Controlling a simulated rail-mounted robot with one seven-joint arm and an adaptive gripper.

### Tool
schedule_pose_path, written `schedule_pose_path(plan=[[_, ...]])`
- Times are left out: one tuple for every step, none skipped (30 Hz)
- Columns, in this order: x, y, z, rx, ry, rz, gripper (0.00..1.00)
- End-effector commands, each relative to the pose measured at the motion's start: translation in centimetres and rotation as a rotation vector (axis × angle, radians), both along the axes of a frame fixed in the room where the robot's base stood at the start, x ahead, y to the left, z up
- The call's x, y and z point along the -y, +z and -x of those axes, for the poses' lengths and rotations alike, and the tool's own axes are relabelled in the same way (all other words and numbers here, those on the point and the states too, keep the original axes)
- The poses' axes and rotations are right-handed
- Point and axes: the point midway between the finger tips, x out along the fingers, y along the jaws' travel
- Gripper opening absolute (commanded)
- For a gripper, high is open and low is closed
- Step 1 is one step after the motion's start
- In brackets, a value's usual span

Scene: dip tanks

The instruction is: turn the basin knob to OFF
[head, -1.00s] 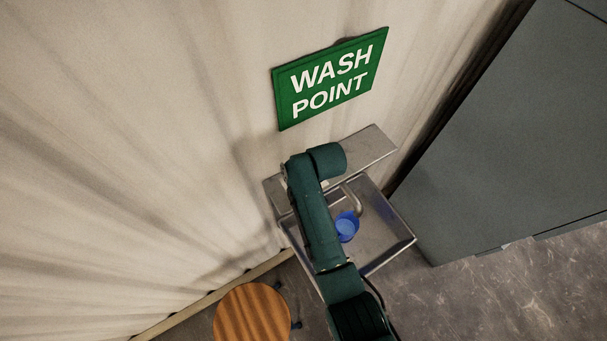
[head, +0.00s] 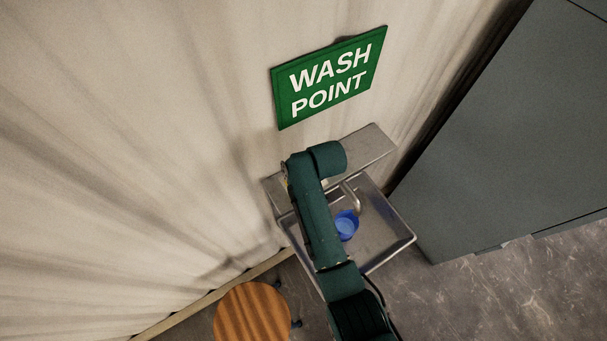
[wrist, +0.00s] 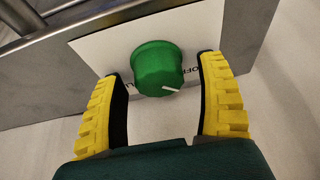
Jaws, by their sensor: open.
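The green knob (wrist: 158,66) sits on a white plate (wrist: 103,50) on the basin's metal face in the wrist view. A white pointer line shows on its lower right part. Part of the lettering "OFF" shows to its right, partly covered by the right finger. My gripper (wrist: 165,80) is open, with one yellow and black finger on each side of the knob. Small gaps show between the fingers and the knob. In the head view the basin (head: 385,240) is partly behind my arm, and the knob and gripper are hidden.
A blue cup (head: 346,226) stands in the basin near the curved tap (head: 354,196). A green WASH POINT sign (head: 330,78) hangs on the wall above. A round wooden stool (head: 252,312) stands lower left, and a large grey cabinet (head: 510,140) stands right.

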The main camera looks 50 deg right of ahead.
Motion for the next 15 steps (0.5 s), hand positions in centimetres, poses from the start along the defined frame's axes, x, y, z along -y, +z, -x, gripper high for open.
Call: schedule_pose_path(plan=[[0.0, 0.2, 0.1, 0.001, 0.000, 0.000, 0.73], [0.0, 0.5, 0.1, 0.002, 0.000, 0.001, 0.73], [0.0, 1.0, 0.3, 0.005, -0.001, 0.002, 0.73], [0.0, 1.4, 0.4, 0.005, -0.001, 0.002, 0.73], [-0.1, 2.0, 0.7, 0.005, -0.001, 0.002, 0.73], [-0.1, 2.8, 1.0, 0.004, -0.001, 0.003, 0.73], [-0.2, 3.5, 1.3, 0.005, -0.002, 0.003, 0.73], [-0.2, 4.2, 1.6, 0.005, -0.002, 0.003, 0.73], [-0.3, 5.2, 2.0, 0.005, -0.002, 0.003, 0.73], [-0.3, 5.9, 2.3, 0.005, -0.002, 0.003, 0.73], [-0.4, 6.6, 2.6, 0.005, -0.002, 0.003, 0.73], [-0.4, 7.5, 3.0, 0.004, -0.002, 0.003, 0.73], [-0.5, 8.1, 3.3, 0.003, -0.002, 0.002, 0.73], [-0.6, 8.6, 3.5, 0.003, -0.002, 0.002, 0.73], [-0.6, 9.3, 3.8, 0.003, -0.001, 0.001, 0.73]])
